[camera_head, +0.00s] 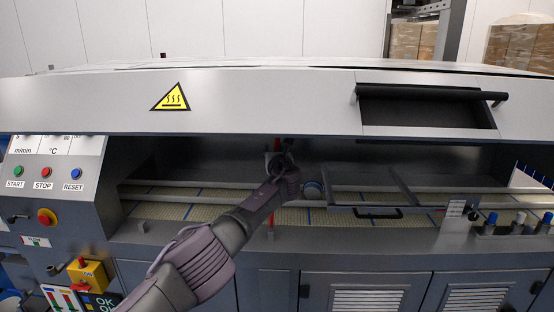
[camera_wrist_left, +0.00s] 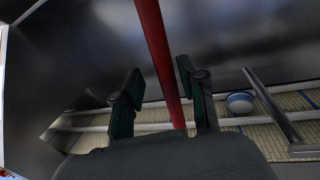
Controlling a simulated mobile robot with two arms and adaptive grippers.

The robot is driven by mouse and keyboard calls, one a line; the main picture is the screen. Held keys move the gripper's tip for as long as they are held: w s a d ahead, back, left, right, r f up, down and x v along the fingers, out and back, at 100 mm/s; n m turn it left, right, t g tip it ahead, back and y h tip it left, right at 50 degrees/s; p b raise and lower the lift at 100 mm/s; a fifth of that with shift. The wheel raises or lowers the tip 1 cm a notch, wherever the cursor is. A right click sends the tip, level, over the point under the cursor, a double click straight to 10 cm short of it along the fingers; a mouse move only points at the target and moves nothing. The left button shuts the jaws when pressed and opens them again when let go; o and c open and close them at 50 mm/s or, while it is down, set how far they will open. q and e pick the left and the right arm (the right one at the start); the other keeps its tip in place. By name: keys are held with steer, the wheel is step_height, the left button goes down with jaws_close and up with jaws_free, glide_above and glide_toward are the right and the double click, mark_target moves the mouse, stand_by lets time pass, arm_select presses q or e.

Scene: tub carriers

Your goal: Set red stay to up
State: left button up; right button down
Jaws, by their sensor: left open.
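The red stay (camera_head: 277,145) is a thin red rod under the front edge of the raised hood (camera_head: 250,105). A short red piece also shows lower down at the front ledge; my arm hides the part between. In the left wrist view the stay (camera_wrist_left: 160,50) runs nearly upright, slightly tilted, between the two fingers. My left gripper (camera_head: 279,160) reaches in under the hood at the stay. Its fingers (camera_wrist_left: 158,85) are open, one on each side of the rod, with gaps visible. My right gripper is not in view.
A conveyor belt (camera_head: 180,211) runs under the hood. A blue and white tub (camera_head: 313,190) sits on it, just right of my gripper, beside a grey frame with a handle (camera_head: 365,212). A control panel (camera_head: 55,175) stands at left.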

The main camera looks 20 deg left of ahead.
arm_select(q)
steer(key=v, duration=1.1)
steer(key=shift+s, duration=0.35)
